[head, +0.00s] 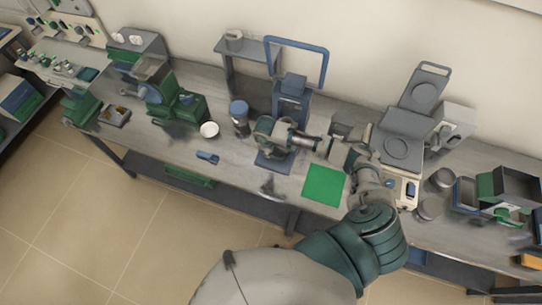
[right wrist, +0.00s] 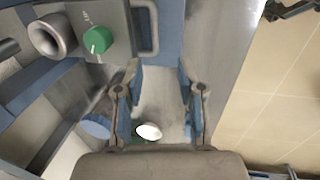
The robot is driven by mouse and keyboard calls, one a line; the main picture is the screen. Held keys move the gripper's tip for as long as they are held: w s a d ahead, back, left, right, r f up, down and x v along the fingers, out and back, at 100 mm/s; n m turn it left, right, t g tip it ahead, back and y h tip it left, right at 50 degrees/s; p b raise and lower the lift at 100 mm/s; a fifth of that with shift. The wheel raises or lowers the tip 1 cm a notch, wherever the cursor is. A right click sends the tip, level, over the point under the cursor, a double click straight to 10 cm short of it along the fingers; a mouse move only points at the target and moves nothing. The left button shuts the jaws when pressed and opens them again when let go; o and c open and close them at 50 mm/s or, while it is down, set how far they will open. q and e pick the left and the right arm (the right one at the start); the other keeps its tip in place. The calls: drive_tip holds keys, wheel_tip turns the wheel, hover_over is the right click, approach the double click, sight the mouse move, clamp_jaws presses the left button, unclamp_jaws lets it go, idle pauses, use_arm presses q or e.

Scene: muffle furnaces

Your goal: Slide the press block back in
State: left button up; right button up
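The blue-grey press (head: 291,98) stands at the back middle of the bench, on a blue base plate (head: 273,163). In the right wrist view a grey block (right wrist: 100,30) with a green knob (right wrist: 97,40), a round metal socket and a side handle (right wrist: 148,28) is close ahead; I cannot tell for sure that it is the press block. My right gripper (head: 270,134) is in front of the press and hides part of it. In the right wrist view its fingers (right wrist: 158,78) are apart, with no object clearly held between them. Contact with the press cannot be told.
A green mat (head: 323,186) lies on the bench right of the press. A dark jar (head: 239,113) and white bowl (head: 209,129) stand left of it. A hotplate-like device (head: 402,147) is to the right. A blue frame (head: 325,65) rises behind. The bench's front edge is near.

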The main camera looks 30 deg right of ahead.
wheel_tip(320, 180, up, 10)
drive_tip(key=s+a, duration=0.1)
drive_tip(key=shift+s+a+r, duration=0.2)
drive_tip(key=shift+a, duration=0.05)
idle(0.8)
idle(0.3)
wheel_tip(320, 180, up, 12)
drive_tip(key=s+a, duration=0.1)
drive_tip(key=shift+s+a+f, duration=0.15)
drive_tip(key=shift+a+f, duration=0.05)
drive_tip(key=shift+a, duration=0.2)
